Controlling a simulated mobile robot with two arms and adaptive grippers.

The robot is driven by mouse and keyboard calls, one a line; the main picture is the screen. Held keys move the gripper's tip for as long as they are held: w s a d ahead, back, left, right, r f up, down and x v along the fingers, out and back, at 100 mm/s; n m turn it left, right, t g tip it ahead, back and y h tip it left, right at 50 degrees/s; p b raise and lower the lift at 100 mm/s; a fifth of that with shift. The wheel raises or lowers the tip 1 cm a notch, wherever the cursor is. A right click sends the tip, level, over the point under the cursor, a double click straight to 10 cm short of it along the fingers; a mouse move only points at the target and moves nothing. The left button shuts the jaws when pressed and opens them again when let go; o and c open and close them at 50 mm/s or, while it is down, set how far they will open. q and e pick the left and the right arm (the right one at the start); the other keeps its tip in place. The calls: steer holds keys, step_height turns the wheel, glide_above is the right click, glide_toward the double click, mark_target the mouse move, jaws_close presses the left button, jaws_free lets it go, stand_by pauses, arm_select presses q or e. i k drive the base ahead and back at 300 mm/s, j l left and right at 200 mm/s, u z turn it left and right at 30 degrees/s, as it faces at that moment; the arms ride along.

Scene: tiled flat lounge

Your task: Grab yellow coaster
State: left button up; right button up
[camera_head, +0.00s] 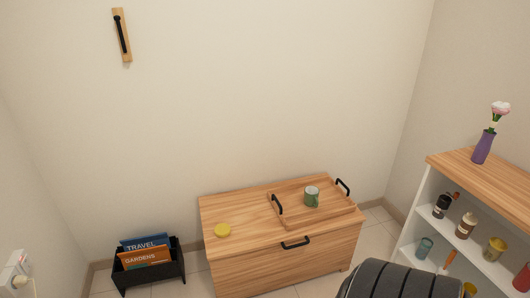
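The yellow coaster (223,230) is a small round disc lying flat on the left part of a low wooden chest's top (240,208). Nothing touches or covers it. Neither of my grippers shows in the head view.
A wooden tray (291,221) with black handles stands right of the coaster, holding a green mug (312,197). A black magazine rack (178,268) is on the floor at left. A white shelf unit (407,226) and a dark striped rounded item (385,283) are at right.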

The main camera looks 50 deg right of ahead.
mark_target(221, 230)
steer(key=z, duration=1.3)
